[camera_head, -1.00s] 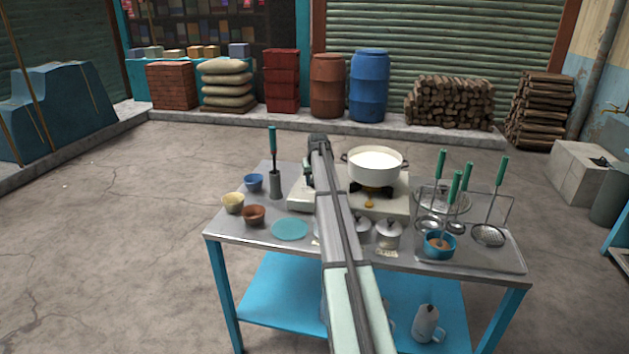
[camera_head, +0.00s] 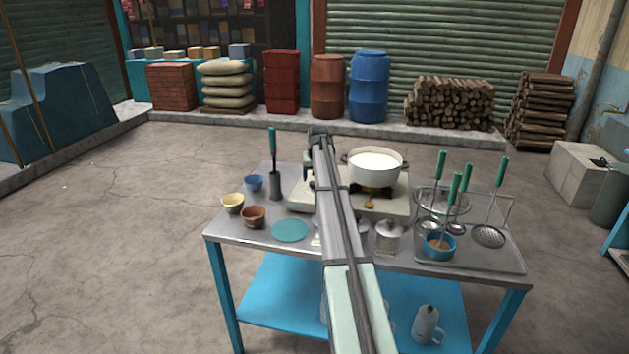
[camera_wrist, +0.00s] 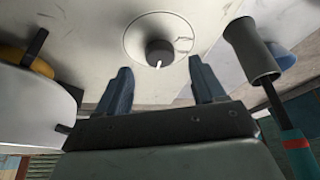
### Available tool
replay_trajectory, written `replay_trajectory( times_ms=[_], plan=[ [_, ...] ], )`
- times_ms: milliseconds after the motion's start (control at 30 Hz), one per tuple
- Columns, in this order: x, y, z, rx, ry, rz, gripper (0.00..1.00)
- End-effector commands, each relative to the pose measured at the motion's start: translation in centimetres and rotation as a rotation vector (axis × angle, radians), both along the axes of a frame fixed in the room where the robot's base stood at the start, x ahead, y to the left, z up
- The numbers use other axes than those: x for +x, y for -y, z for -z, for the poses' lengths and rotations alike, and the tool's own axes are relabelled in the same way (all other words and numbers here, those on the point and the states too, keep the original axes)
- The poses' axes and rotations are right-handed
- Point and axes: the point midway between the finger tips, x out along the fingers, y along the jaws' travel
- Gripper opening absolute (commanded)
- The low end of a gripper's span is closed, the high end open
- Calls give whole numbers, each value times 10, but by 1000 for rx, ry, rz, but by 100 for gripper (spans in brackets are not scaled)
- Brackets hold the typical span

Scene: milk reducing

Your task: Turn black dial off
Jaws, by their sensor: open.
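In the wrist view, the black dial (camera_wrist: 159,53) sits in a round pale recess on the front of the white stove, with a small white mark at its lower edge. My gripper (camera_wrist: 162,82) is open, its two dark fingers spread to the left and right below the dial and apart from it. In the head view, my arm hides the gripper's fingers and the black dial.
A holder with a green-handled tool (camera_head: 275,186) stands left of the stove; its holder also shows in the wrist view (camera_wrist: 252,52). Bowls (camera_head: 233,203) and a teal disc (camera_head: 290,230) lie at front left.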

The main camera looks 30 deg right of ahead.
Motion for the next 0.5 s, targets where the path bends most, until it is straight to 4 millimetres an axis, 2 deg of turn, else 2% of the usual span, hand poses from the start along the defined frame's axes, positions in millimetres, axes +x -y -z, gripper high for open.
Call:
replay_trajectory(
  times_ms=[200,500],
  plan=[
    [-17,-7,-42,-1,2,0,69],
    [-31,-13,-82,0,0,0,69]
  ],
)
